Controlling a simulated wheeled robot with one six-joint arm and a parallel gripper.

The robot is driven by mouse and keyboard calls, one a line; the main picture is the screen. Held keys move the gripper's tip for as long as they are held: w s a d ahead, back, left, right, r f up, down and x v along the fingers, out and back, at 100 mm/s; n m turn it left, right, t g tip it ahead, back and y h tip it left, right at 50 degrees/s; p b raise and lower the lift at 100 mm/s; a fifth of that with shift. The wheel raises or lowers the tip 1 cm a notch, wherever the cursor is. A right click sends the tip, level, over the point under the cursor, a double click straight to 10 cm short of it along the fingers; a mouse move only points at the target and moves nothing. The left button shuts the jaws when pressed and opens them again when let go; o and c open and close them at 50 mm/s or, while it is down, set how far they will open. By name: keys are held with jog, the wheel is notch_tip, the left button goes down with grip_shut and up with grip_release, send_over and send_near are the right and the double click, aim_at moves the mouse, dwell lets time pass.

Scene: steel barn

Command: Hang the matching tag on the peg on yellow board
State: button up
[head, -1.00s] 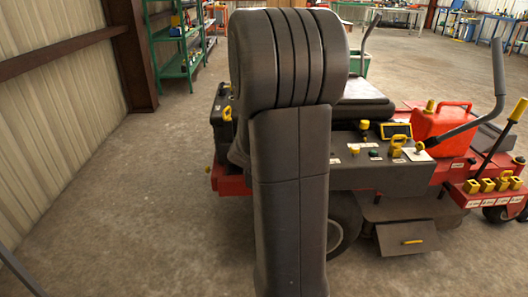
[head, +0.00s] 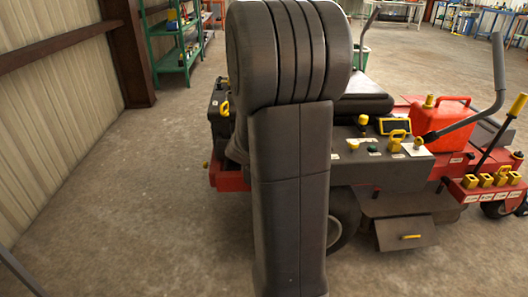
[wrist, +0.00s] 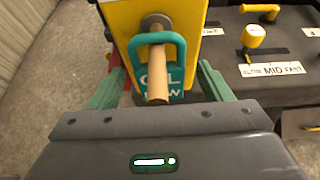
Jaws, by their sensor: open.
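The yellow board (wrist: 120,14) fills the upper middle of the wrist view. A pale wooden peg (wrist: 158,88) sticks out from a round metal collar on it toward my camera. A teal tag (wrist: 176,76) with white lettering has its loop around the peg, with the loop's top bar crossing over the peg near the collar. The peg covers part of the lettering. My gripper (wrist: 161,70) is open, its green fingers on either side of the tag, apart from it as far as I can see. In the head view my arm hides the gripper, board and tag.
A red and black mower (head: 385,180) stands close by, with yellow knobs and a red fuel can (head: 445,122) on it. A dark panel labelled "MID FAST" (wrist: 272,70) lies right of the board. A green shelf (head: 177,45) stands by the left wall. Concrete floor (head: 120,200) at left is clear.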

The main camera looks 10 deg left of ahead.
jog(key=p+v, duration=0.3)
jog(key=v, duration=1)
jog(key=shift+s, duration=0.4)
jog(key=shift+d, duration=0.1)
jog(key=b+x, duration=0.2)
jog(key=x, duration=1)
jog(key=shift+w+f+b, duration=0.15)
jog(key=shift+w+b, duration=0.15)
jog(key=shift+b, duration=0.1)
